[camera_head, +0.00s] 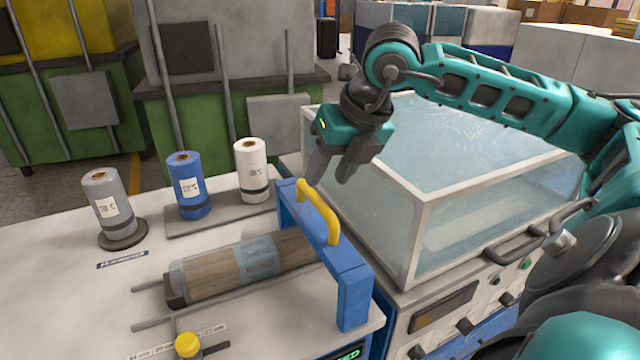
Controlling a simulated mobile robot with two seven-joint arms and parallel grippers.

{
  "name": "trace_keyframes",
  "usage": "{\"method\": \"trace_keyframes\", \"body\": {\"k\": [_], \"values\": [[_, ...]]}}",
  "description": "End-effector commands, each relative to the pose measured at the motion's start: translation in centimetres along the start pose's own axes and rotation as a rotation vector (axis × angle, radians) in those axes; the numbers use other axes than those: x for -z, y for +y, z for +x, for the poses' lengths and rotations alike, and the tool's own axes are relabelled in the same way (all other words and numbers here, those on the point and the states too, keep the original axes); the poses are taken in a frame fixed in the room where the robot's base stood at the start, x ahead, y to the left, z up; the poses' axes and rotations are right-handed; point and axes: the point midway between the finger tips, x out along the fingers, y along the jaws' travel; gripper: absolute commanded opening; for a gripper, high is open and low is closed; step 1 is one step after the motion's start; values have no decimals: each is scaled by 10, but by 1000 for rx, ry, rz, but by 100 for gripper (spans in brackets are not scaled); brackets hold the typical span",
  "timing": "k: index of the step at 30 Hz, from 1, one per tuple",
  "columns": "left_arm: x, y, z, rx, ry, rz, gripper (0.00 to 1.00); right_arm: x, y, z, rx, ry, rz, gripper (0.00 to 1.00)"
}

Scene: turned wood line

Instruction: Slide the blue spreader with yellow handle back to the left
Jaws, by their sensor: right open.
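The blue spreader (353,287) with its yellow handle (319,212) stands at the right end of the two rails on the white table (60,290). It straddles the right end of a wooden roller (215,274) wrapped with a grey-blue band. My right gripper (328,178) is open and empty. It points down, above and slightly to the right of the yellow handle, apart from it in the picture. My left gripper is not in view.
Grey (107,205), blue (188,184) and white (251,170) rolls stand behind the roller. A glass-covered machine (440,200) stands close to the right of the spreader. A yellow knob (187,345) is at the front.

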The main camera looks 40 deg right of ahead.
Motion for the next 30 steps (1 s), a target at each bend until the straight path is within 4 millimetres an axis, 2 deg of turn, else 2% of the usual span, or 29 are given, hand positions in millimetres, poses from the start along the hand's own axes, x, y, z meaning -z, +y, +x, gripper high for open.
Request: {"method": "trace_keyframes", "body": {"k": [3,9,20,30], "values": [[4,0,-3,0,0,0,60,0,1,21,-4,5,1,44],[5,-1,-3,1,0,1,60,0,0,45,-2,1,1,44],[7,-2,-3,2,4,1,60,0,0,51,0,-1,0,44],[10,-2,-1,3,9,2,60,0,0,50,0,0,0,14]]}}
